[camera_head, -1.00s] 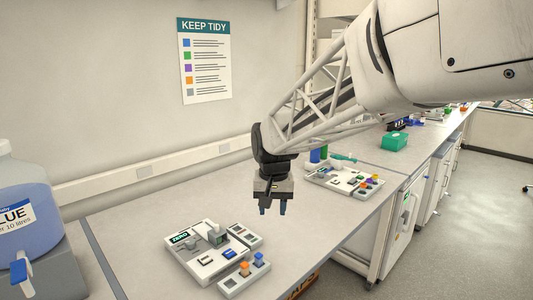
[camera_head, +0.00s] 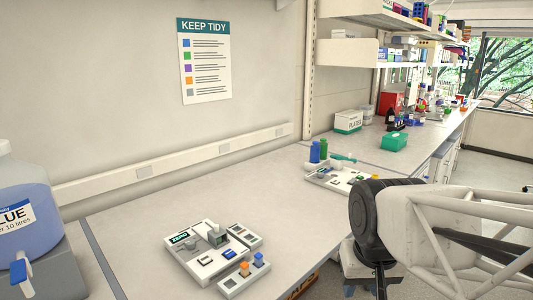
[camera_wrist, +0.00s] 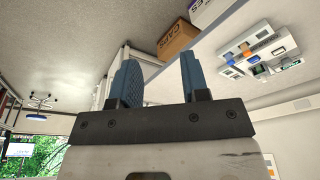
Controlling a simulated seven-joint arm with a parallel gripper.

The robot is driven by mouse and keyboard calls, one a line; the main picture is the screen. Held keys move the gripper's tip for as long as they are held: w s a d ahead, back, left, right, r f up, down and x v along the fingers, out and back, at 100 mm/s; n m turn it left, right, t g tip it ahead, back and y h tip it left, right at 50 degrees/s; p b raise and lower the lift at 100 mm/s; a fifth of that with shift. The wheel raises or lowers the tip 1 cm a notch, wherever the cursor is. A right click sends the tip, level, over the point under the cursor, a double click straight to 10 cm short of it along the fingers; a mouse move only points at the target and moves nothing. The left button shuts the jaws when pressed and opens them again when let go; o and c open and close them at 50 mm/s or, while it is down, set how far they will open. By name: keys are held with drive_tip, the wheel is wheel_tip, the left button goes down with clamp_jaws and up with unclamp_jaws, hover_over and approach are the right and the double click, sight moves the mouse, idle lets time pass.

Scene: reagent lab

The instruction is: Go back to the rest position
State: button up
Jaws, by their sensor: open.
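My gripper (camera_head: 361,290) is low at the right front in the head view, beyond the bench's front edge. Part of it is hidden behind my arm and the lower frame edge is close. In the wrist view, my gripper (camera_wrist: 160,72) shows two blue fingers spread apart with nothing between them. The arm reaches in from the right of the head view, folded low.
A blue-liquid container (camera_head: 28,215) stands at left. The bench (camera_head: 150,215) between is clear. Cardboard boxes (camera_wrist: 178,40) show in the wrist view.

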drive_tip(key=s, duration=0.1)
drive_tip(key=s+d+f, duration=0.1)
drive_tip(key=s, duration=0.1)
drive_tip(key=s+f, duration=0.1)
drive_tip(key=s, duration=0.1)
drive_tip(key=shift+d, duration=0.35)
idle(1.6)
